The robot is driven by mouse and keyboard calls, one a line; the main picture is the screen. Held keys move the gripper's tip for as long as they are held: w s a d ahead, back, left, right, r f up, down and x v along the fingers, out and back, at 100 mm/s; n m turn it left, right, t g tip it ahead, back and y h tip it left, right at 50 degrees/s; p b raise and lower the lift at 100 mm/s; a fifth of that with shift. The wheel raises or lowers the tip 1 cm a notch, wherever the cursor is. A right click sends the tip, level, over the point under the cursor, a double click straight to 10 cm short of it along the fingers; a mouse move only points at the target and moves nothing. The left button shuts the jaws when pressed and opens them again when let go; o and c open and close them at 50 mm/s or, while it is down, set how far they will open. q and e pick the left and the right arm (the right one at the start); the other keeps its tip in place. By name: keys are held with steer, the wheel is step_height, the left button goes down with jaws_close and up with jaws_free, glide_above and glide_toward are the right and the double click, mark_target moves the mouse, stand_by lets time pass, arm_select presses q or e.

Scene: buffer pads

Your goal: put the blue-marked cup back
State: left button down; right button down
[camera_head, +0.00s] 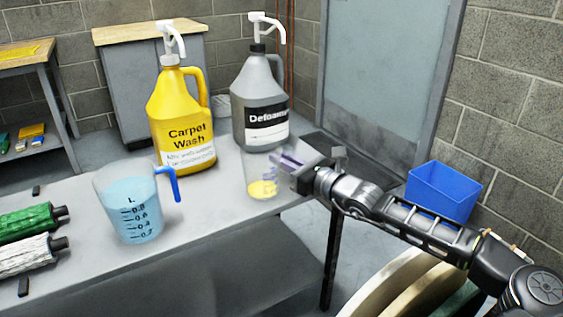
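A clear measuring cup with a blue handle (168,184) and dark scale marks stands upright at the left front of the grey table, holding blue liquid (132,208). A second, smaller-looking clear cup (255,170) stands near the table's right end with yellow contents (263,189) at its bottom. My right gripper (289,163) is at this second cup's right side, over purplish parts that may be its handle. Whether the fingers are closed on it is hard to tell. My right gripper is well apart from the blue-handled cup. My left gripper is not in view.
A yellow Carpet Wash jug (178,110) and a grey Defoamer jug (258,100), both with white pumps, stand behind the cups. Green (28,222) and white (28,257) rollers lie at the left. A blue bin (442,190) is beyond the table's right end. The front middle tabletop is clear.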

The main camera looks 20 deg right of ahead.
steer(key=shift+f, duration=0.1)
steer(key=c, duration=1.9)
jaws_free()
steer(key=shift+f, duration=0.1)
steer(key=shift+c, duration=0.2)
steer(key=o, duration=0.5)
steer(key=shift+c, duration=0.2)
steer(key=shift+s+d+r, duration=0.1)
steer(key=shift+r, duration=0.2)
steer(key=p+v, duration=0.6)
steer(key=v, duration=0.5)
steer(key=shift+s, duration=0.4)
